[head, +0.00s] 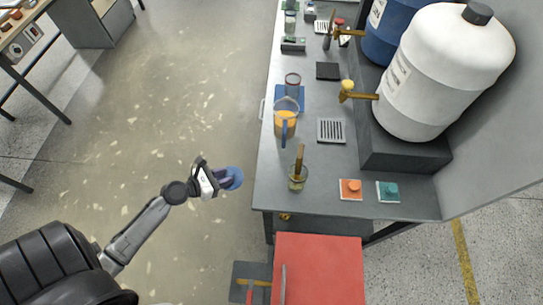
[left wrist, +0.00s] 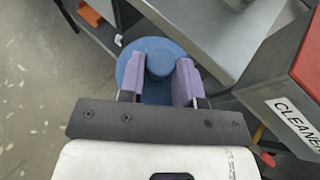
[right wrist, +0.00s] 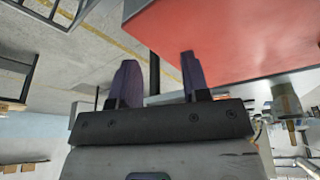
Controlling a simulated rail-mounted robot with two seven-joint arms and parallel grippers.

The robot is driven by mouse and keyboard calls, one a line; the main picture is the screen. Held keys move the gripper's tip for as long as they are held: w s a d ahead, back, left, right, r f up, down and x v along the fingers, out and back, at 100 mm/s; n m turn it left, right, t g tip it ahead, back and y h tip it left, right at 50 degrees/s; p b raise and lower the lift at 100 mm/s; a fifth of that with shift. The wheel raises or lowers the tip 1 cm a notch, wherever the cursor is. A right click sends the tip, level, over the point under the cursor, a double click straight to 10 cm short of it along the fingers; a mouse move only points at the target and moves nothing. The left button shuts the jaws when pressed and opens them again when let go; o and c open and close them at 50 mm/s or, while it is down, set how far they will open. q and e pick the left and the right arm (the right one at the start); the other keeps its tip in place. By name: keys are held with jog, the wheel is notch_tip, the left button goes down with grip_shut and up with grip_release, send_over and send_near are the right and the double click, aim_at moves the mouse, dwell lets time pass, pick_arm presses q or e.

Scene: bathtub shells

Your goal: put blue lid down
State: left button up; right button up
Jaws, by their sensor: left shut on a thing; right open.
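The blue lid (head: 234,178) is round with a knob on top. My left gripper (head: 222,178) is shut on its knob and holds it over the floor, left of the workbench's near left corner. In the left wrist view the lid (left wrist: 132,66) shows between and beyond the two purple fingers (left wrist: 160,80), with the bench edge close by. My right gripper (right wrist: 158,85) is open and empty in the right wrist view, close to a red surface. I cannot make it out in the head view.
The grey workbench (head: 275,180) holds a jug with orange liquid (head: 285,120), a beaker with a brown stick (head: 297,178), a drain grid (head: 331,131), and orange (head: 350,189) and teal (head: 388,191) lidded squares. A white barrel (head: 440,75) stands behind. A red box (head: 320,270) is at the near end.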

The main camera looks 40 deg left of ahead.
pick_arm(q)
send_near(268, 159)
jog(key=w+d+r, duration=0.1)
jog(key=w, duration=0.3)
pick_arm(e)
jog(key=shift+d+r+p, duration=0.25)
jog(key=shift+r+p, duration=0.15)
jog(key=shift+p, duration=0.05)
pick_arm(q)
jog(key=shift+w+d, duration=0.3)
jog(key=shift+w, duration=0.55)
jog(key=shift+w+d, duration=0.35)
jog(key=shift+w, duration=0.5)
jog(key=shift+w+d, duration=0.3)
jog(key=shift+w, duration=0.55)
pick_arm(e)
jog(key=shift+a, duration=0.2)
pick_arm(q)
jog(key=shift+f, duration=0.3)
pick_arm(e)
jog(key=shift+f, duration=0.2)
pick_arm(q)
jog(key=shift+s, duration=0.2)
jog(key=shift+w+f+b, duration=0.1)
jog(key=shift+f+b, duration=0.05)
jog(key=shift+b, duration=0.15)
pick_arm(e)
jog(key=shift+d, duration=0.1)
pick_arm(q)
jog(key=o, duration=1)
